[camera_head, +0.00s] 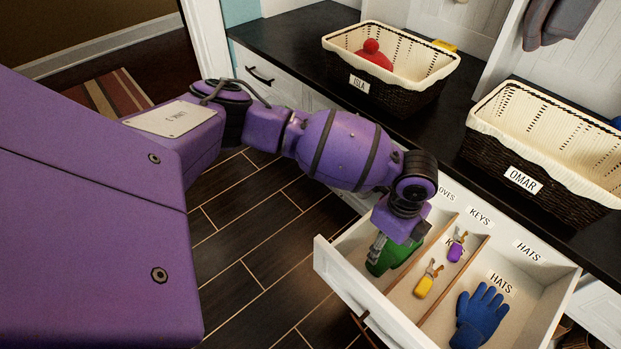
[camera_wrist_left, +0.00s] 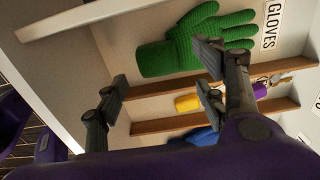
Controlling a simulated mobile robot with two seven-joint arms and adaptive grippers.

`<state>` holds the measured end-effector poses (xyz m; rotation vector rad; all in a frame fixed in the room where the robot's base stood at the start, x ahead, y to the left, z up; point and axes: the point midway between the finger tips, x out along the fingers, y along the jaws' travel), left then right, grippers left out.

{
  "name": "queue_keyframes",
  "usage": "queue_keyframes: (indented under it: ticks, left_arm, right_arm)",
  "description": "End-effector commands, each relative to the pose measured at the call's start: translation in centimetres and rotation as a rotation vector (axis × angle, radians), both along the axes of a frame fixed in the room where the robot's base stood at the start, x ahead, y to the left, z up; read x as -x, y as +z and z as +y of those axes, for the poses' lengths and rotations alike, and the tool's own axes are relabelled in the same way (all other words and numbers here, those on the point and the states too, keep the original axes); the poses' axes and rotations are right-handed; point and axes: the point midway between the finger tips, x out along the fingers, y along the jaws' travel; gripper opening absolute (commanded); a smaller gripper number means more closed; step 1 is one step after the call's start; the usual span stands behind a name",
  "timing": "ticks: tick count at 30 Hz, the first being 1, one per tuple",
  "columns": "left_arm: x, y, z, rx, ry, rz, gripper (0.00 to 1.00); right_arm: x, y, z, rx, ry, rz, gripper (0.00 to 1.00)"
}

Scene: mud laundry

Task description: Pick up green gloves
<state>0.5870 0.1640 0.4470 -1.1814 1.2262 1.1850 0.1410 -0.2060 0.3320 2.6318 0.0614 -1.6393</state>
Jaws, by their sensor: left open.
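A green knit glove (camera_head: 393,259) lies in the leftmost compartment of the open white drawer (camera_head: 340,278), partly hidden by my left gripper (camera_head: 400,240) in the head view. The left wrist view shows most of the glove (camera_wrist_left: 166,57), lying flat near a GLOVES label (camera_wrist_left: 272,25). My left gripper is open and over the glove's compartment. Its two fingers show in the left wrist view (camera_wrist_left: 162,72), with one finger covering part of the glove. I cannot tell whether they touch it. My right gripper is not in view.
Wooden dividers (camera_head: 452,282) split the drawer. The middle compartment holds keys with yellow (camera_head: 424,286) and purple (camera_head: 455,251) tags; a blue glove (camera_head: 479,314) lies in the HATS compartment. Lined baskets labelled ISLA (camera_head: 400,92) and OMAR (camera_head: 520,185) stand on the black counter above.

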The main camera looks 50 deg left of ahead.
Motion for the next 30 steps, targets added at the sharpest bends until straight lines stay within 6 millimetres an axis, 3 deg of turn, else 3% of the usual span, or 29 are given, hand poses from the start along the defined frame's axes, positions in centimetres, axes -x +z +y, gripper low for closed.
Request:
queue_keyframes:
  ticks: [9, 17, 30]
  left_arm:
    - [0.6, -4.6, 0.2, 0.000, 0.001, 0.001, 0.64]
    - [0.5, -4.8, 0.2, 0.001, 0.001, -0.004, 0.64]
    - [0.5, -4.7, 0.2, 0.001, 0.001, -0.004, 0.09]
  right_arm:
    - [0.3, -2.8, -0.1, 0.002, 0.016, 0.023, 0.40]
    - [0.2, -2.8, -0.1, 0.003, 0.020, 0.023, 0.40]
    - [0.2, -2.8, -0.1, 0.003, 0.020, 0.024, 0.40]
